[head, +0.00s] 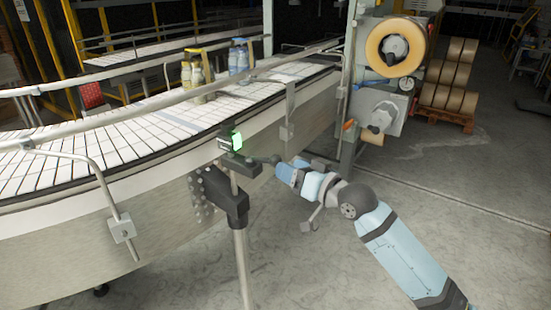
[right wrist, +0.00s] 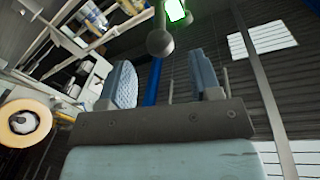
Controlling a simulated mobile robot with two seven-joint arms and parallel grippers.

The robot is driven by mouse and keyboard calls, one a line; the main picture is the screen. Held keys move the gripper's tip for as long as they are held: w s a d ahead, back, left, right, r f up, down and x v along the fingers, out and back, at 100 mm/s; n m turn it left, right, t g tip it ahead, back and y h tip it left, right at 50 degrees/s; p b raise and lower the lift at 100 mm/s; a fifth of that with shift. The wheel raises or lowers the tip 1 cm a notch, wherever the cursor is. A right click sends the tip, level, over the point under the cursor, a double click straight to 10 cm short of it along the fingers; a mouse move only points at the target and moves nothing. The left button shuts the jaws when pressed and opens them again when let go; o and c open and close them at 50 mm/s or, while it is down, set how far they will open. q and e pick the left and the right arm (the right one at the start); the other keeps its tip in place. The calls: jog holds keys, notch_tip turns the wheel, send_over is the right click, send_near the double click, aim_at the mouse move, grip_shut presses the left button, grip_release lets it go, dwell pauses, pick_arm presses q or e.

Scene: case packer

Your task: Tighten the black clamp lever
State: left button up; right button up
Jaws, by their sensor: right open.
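The black clamp lever (head: 271,160) sticks out to the right from the black clamp block (head: 240,165) at the conveyor's side rail. In the right wrist view the lever's dark round knob (right wrist: 160,43) shows just beyond the fingertips, roughly between them. My right gripper (head: 287,172) is open and empty, its pale blue fingers (right wrist: 163,78) pointing at the lever from the right. I cannot tell whether the fingers touch it. A small device with a lit green face (head: 237,141) sits above the clamp block and also shows in the right wrist view (right wrist: 174,9). My left gripper is not in view.
The curved conveyor (head: 110,140) with metal guide rails fills the left, with several bottles (head: 195,75) on it. A metal post (head: 243,265) stands below the clamp. A machine with a tape roll (head: 376,45) stands behind my right arm.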

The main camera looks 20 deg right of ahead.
aim_at(275, 158)
jog(key=x, duration=0.5)
jog(key=shift+w+a, duration=0.15)
jog(key=shift+w, duration=0.1)
grip_shut()
